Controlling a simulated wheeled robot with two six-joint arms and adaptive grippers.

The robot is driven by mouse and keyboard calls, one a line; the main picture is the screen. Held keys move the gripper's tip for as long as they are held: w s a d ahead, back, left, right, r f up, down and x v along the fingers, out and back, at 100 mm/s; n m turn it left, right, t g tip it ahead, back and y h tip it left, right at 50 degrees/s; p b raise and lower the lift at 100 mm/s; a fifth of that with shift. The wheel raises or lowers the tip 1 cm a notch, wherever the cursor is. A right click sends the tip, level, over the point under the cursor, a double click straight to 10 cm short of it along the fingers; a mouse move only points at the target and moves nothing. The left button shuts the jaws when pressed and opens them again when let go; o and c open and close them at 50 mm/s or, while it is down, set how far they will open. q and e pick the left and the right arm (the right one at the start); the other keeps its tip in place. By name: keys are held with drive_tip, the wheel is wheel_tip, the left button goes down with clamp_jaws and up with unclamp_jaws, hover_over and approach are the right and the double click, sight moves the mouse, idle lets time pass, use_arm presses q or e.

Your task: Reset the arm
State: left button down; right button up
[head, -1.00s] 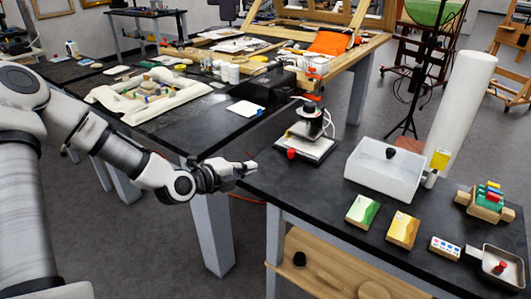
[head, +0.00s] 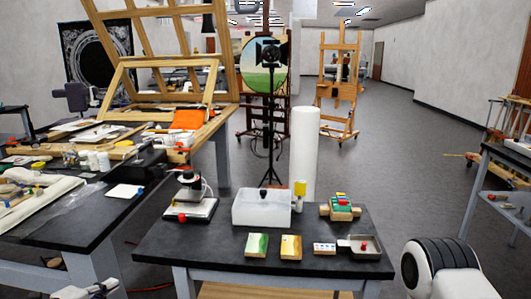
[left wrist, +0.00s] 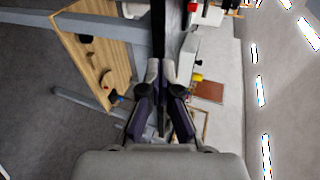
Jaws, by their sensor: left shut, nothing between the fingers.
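My left gripper (head: 108,287) shows only in part at the bottom left edge of the head view, in front of the gap between the two dark tables. In the left wrist view my left gripper (left wrist: 160,66) has its fingers together, with nothing held. The dark edge of a table runs just beyond the fingertips there. A part of my right arm (head: 440,268) stands at the bottom right of the head view. Its gripper is out of the picture.
A cluttered table (head: 60,232) stands left. Open floor (head: 410,165) lies right.

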use_arm(q)
drive_tip(key=s+d+f+g+p, duration=0.1)
drive_tip(key=s+d+f+g, duration=0.2)
drive_tip(key=s+f, duration=0.3)
drive_tip(key=s+d+f+g+p, duration=0.1)
drive_tip(key=s+d+f+g, duration=0.25)
drive_tip(key=f, duration=0.45)
drive_tip(key=s+d+f+g, duration=0.3)
drive_tip(key=s+f, duration=0.2)
drive_tip(key=f, duration=0.2)
drive_tip(key=s+f+n+g+y, duration=0.1)
drive_tip(key=s+f+n+g, duration=0.1)
drive_tip(key=s+n, duration=0.5)
drive_tip(key=s+d+f+n+g+y+p, duration=0.1)
drive_tip(key=s+n, duration=0.6)
drive_tip(key=n, duration=0.7)
drive_tip(key=shift+f+g+y, duration=0.55)
drive_tip(key=shift+f+y, duration=0.25)
drive_tip(key=shift+f, duration=0.1)
use_arm(e)
drive_tip(key=r, duration=0.1)
drive_tip(key=w+r, duration=0.1)
drive_tip(key=r, duration=0.1)
drive_tip(key=shift+d, duration=0.1)
use_arm(q)
drive_tip(key=shift+s+d, duration=0.1)
